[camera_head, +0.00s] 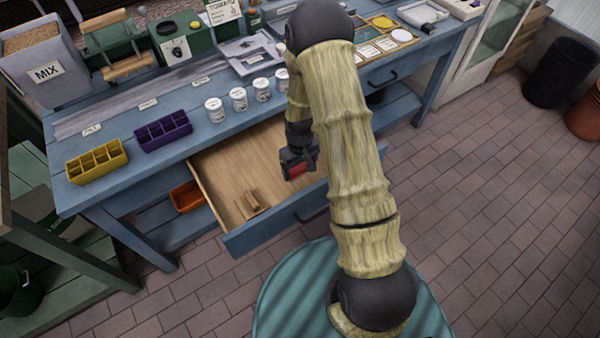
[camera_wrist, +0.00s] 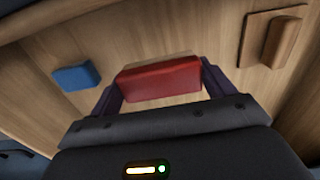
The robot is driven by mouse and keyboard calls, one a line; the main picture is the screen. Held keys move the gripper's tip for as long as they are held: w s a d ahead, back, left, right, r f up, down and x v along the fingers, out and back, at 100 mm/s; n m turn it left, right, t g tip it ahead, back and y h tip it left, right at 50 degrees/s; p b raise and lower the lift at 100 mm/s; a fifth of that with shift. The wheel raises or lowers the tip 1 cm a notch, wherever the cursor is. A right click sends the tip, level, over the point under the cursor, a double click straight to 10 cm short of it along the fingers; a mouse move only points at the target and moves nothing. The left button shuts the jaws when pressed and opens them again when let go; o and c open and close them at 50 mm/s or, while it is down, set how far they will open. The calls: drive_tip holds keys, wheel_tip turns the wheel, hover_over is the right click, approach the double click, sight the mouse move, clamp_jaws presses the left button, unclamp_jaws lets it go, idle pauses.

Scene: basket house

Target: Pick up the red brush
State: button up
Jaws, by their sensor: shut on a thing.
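The red brush (camera_wrist: 158,80) is a red block with a paler strip along its far edge in the wrist view. My gripper (camera_wrist: 160,92) has one finger at each end of it and is shut on it. In the head view my gripper (camera_head: 298,165) is over the open wooden drawer, with a bit of the red brush (camera_head: 299,170) showing between the fingers. I cannot tell whether the brush touches the drawer floor. My arm hides the right part of the drawer.
The open drawer (camera_head: 225,170) holds a wooden block (camera_head: 252,203), also seen in the wrist view (camera_wrist: 270,40), and a blue block (camera_wrist: 76,77). White jars (camera_head: 238,99) and yellow (camera_head: 97,163) and purple (camera_head: 162,131) trays stand on the blue bench above.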

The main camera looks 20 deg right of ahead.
sight(300, 166)
wheel_tip(300, 166, up, 5)
idle(0.6)
